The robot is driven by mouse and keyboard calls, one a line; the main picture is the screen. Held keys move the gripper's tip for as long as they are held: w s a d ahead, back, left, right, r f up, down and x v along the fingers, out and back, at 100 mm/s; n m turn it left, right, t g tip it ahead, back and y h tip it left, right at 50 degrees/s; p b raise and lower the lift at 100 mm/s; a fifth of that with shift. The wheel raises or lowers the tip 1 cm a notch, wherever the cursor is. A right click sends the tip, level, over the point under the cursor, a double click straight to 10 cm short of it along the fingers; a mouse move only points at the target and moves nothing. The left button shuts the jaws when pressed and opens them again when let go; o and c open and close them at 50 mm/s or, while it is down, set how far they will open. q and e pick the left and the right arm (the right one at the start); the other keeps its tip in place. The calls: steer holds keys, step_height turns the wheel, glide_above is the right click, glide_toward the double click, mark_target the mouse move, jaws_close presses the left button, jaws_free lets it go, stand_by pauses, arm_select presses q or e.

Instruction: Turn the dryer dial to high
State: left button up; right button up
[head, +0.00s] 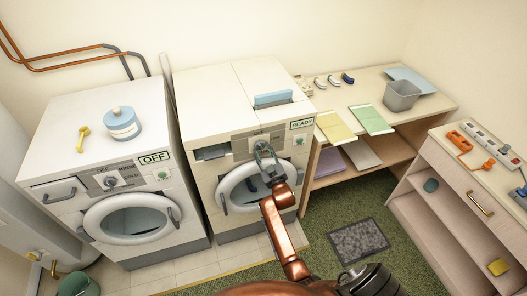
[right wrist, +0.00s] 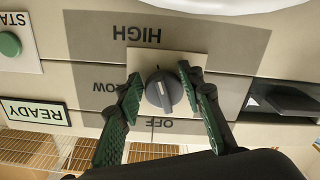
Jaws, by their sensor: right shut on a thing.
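The dryer (head: 245,80) is the right-hand white machine, with a READY sign (head: 302,124) on its front; the sign also shows in the right wrist view (right wrist: 36,112). Its dark grey dial (right wrist: 163,91) sits on a pale plate, with upside-down labels HIGH above, LOW to the left and OFF below. The dial's ridge runs nearly vertical, tilted slightly; I cannot tell surely which end points. My right gripper (head: 265,152) is at the dryer's panel, its green-padded fingers (right wrist: 160,84) shut on the dial from both sides. In the head view the gripper hides the dial. My left gripper is not in view.
A second white machine (head: 100,110) with an OFF sign stands at left, a blue jar (head: 122,124) and yellow scoop on top. A wooden shelf (head: 385,85) and a cabinet (head: 465,190) stand at right. A grey mat (head: 358,242) lies on the green carpet.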

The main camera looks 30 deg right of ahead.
steer(key=shift+f, duration=0.1)
stand_by(0.4)
steer(key=o, duration=1.1)
steer(key=shift+o, duration=0.2)
steer(key=v, duration=1.2)
